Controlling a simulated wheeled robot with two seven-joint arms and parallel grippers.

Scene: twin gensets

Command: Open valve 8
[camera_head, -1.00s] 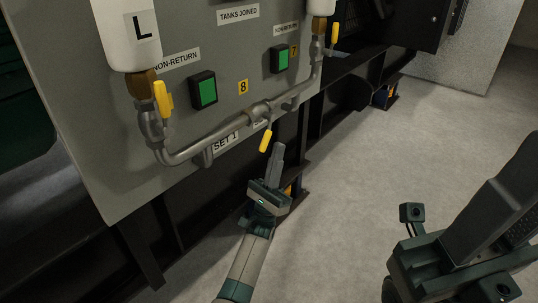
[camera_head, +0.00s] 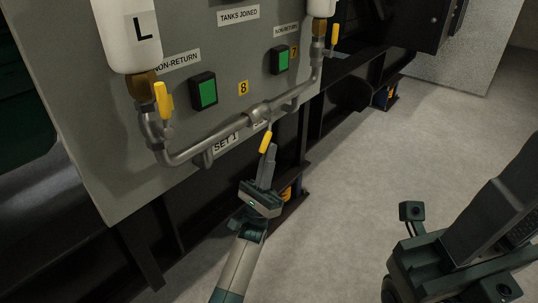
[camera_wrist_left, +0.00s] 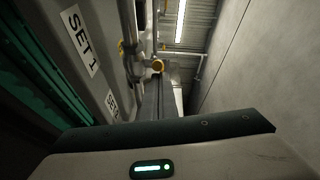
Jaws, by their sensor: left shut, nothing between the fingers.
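A yellow lever (camera_head: 266,142) hangs down from the middle of the grey pipe (camera_head: 225,135) across the panel. A yellow tag 8 (camera_head: 243,87) is on the panel above that pipe. My left gripper (camera_head: 268,154) is shut and empty, pointing up, its tips at the lower end of this lever; I cannot tell whether they touch.
Other yellow levers stand upright at the left (camera_head: 163,100) and right (camera_head: 334,36) pipe ends. Green buttons (camera_head: 203,91), a tag 7 (camera_head: 294,51) and a white tank marked L (camera_head: 128,36) are on the panel (camera_head: 100,160). Open floor (camera_head: 350,200) lies to the right.

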